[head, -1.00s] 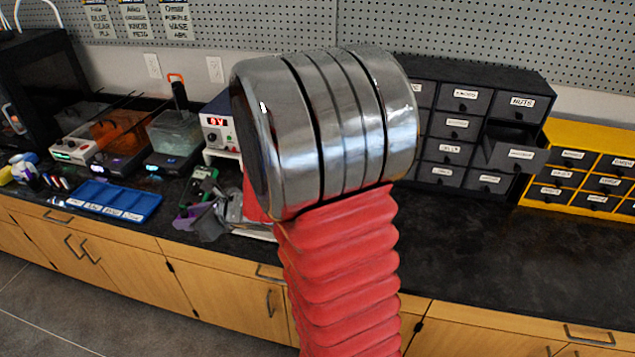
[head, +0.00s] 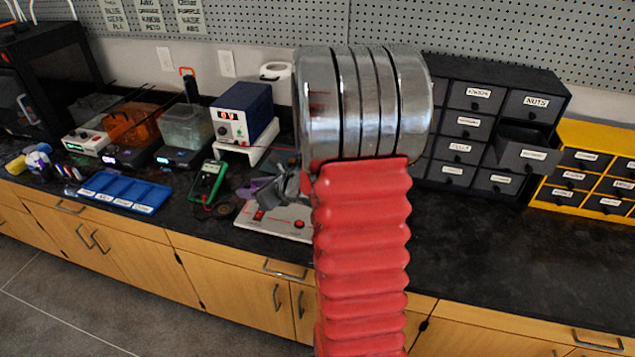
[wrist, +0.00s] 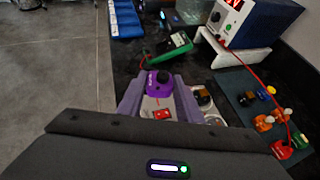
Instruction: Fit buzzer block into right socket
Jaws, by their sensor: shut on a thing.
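The buzzer block, a purple block with a round black top (wrist: 158,80), sits between the fingers of my gripper (wrist: 159,92) in the wrist view. My gripper is shut on it. In the head view, my grey gripper (head: 288,187) is low over a pale board (head: 270,224) on the dark counter, with a bit of purple beside it. The board carries red parts; in the wrist view a red part (wrist: 162,114) shows between the fingers. My arm hides the board's right part. I cannot make out the right socket, or whether the block touches the board.
A green multimeter (head: 208,185) lies left of the board, and a blue power supply (head: 243,113) stands behind on a white stand. A blue tray (head: 123,192) is farther left. A blue-grey panel with colored plugs (wrist: 262,118) lies right in the wrist view. Drawer cabinets stand right.

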